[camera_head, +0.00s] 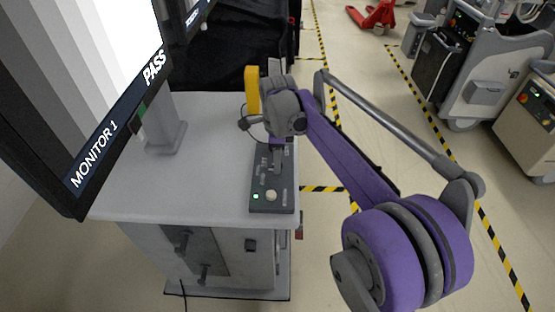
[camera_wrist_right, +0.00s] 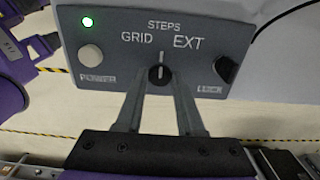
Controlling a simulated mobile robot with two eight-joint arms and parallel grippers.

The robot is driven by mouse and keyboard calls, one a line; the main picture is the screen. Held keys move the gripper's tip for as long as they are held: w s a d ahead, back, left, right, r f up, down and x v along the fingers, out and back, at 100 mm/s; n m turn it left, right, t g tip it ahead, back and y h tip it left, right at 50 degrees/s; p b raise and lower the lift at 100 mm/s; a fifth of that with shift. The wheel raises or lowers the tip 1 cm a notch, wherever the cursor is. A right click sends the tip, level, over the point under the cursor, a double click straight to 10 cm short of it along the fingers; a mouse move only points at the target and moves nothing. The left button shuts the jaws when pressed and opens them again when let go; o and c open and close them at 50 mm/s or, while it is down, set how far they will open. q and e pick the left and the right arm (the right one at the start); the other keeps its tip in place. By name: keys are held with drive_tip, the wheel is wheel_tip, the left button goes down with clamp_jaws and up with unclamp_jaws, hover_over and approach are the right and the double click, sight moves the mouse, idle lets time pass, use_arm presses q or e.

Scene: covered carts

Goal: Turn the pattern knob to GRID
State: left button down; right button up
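The pattern knob (camera_wrist_right: 160,75) is a small dark round knob with a white pointer line, on a grey control panel (camera_wrist_right: 120,40). Its line points straight up at STEPS, with GRID to its left and EXT to its right. My right gripper (camera_wrist_right: 160,80) has its fingertips on either side of the knob; whether they press on it is unclear. Monitor 1 (camera_head: 90,70) shows grey vertical steps and PASS. My left gripper is not in view.
The panel also carries a lit green lamp (camera_wrist_right: 88,22), a pale button (camera_wrist_right: 90,57) and a black knob (camera_wrist_right: 226,68). It lies along the right edge of a white cart top (camera_head: 205,180). A yellow block (camera_head: 252,90) stands behind the panel. Floor shows right of the cart.

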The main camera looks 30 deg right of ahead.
clamp_jaws()
drive_tip(key=shift+n, duration=0.4)
drive_tip(key=n, duration=0.3)
drive_tip(key=shift+n, duration=2.6)
drive_tip(key=o, duration=0.7)
unclamp_jaws()
